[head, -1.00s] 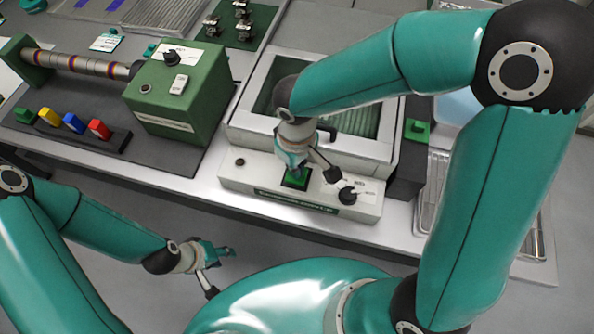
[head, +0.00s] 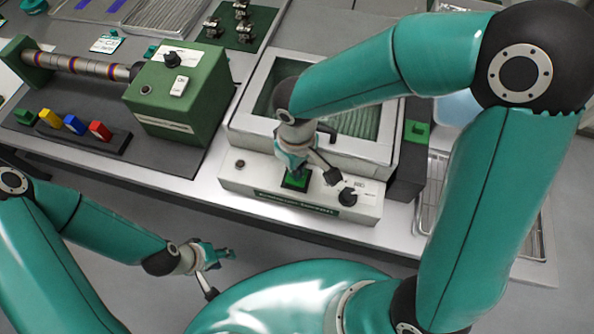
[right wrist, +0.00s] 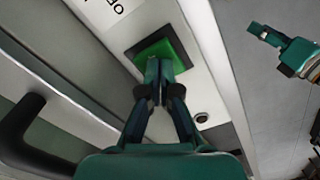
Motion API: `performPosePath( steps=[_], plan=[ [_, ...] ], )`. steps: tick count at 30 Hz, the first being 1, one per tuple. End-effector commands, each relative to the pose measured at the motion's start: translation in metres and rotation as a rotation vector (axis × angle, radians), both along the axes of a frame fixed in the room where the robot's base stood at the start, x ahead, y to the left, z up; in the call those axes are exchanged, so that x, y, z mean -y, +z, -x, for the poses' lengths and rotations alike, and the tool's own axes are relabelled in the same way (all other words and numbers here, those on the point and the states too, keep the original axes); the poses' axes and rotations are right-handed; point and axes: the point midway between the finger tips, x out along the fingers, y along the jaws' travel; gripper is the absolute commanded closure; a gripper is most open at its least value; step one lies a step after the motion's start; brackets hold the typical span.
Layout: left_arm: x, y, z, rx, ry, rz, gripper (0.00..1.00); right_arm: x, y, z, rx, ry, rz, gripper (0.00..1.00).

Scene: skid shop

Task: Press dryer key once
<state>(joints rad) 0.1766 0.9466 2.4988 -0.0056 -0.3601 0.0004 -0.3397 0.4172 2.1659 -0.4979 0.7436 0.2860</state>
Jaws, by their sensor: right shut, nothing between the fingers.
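The dryer (head: 235,178) is a white box with a framed glass lid and a front control strip. Its square green key (head: 296,181) sits in a dark surround on that strip. My right gripper (head: 296,172) is shut and empty, pointing down at the key. In the right wrist view the closed fingertips (right wrist: 153,62) overlap the near part of the green key (right wrist: 170,48); I cannot tell whether they touch it. My left gripper (head: 224,253) is away from the dryer, over the floor in front of the bench; its finger gap is unclear.
A black knob (head: 347,196) is right of the key, and a small dark button (head: 240,164) is left of it. The lid's dark handle (head: 326,132) is just behind my right gripper. A green machine (head: 180,105) and coloured blocks (head: 74,124) stand to the left.

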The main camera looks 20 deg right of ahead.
Motion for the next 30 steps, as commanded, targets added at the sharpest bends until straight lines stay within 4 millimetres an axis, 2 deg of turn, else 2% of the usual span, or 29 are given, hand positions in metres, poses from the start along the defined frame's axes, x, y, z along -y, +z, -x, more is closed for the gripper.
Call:
performPosePath(
  steps=[23,26,30],
  plan=[
    [0.000,-0.004,0.000,0.000,0.000,0.000,0.60,0.001,-0.004,0.000,0.000,-0.001,0.000,1.00],
    [0.000,0.000,0.000,0.000,0.000,0.000,0.60,0.000,0.001,0.000,0.001,-0.002,0.000,1.00],
    [0.000,0.013,0.000,0.000,0.000,0.000,0.60,0.000,0.018,0.000,0.001,-0.001,0.000,1.00]
  ],
)
